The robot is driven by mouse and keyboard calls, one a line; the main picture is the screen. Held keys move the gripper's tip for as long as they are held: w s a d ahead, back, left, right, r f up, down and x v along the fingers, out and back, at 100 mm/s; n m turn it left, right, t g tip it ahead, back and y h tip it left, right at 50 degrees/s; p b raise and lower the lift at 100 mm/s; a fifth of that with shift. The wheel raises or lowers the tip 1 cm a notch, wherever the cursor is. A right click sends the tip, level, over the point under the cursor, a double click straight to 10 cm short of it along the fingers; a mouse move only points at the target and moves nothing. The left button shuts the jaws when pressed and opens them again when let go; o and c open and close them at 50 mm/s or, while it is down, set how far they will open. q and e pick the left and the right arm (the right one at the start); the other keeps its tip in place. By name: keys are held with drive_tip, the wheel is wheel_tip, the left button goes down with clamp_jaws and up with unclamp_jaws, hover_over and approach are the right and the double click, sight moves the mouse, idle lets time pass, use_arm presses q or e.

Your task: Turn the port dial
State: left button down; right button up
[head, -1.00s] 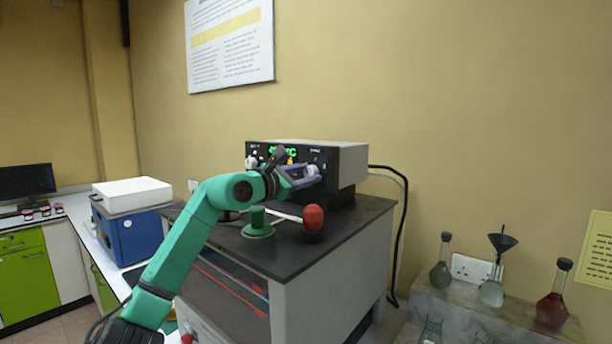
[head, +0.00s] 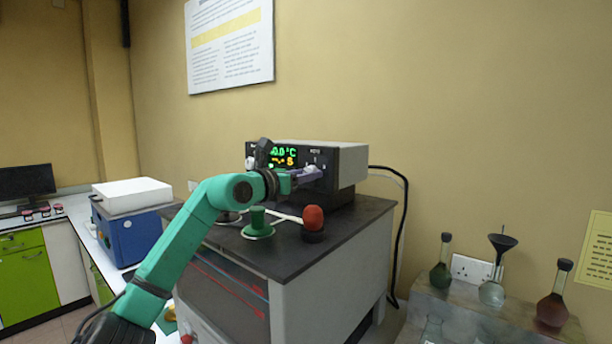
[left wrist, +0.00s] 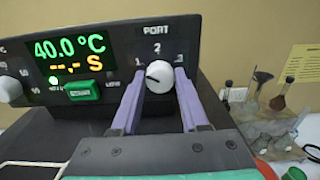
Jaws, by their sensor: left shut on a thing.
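The port dial (left wrist: 159,77) is a white round knob under the word PORT on the black front of an instrument (head: 345,158). Numbers 1, 2 and 3 are printed around it. A dark mark on the knob points left, roughly toward the 1. My left gripper (head: 308,175) is at the right part of the panel. In the left wrist view its two purple fingers stand on either side of the knob, and it is shut on the dial. In the head view the fingers largely hide the dial. My right gripper is not in view.
The panel's display (left wrist: 70,50) reads 40.0 °C, with a green button (left wrist: 82,90) below it. A green stand (head: 258,225) and a red-topped object (head: 313,220) stand on the dark bench top (head: 285,255) below my arm. Flasks (head: 492,285) stand at the right.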

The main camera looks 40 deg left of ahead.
use_arm(q)
drive_tip(key=shift+c, duration=2.1)
unclamp_jaws()
drive_tip(key=s+b, duration=0.2)
drive_tip(key=s+f+b, duration=0.1)
drive_tip(key=s+b, duration=0.3)
drive_tip(key=b, duration=0.1)
drive_tip(key=shift+f, duration=0.25)
drive_tip(key=s+r+b, duration=0.1)
drive_tip(key=s+b, duration=0.4)
drive_tip(key=s, duration=0.3)
drive_tip(key=shift+s+d+r+b, duration=0.15)
drive_tip(key=shift+s+r+b, duration=0.15)
drive_tip(key=shift+b, duration=0.1)
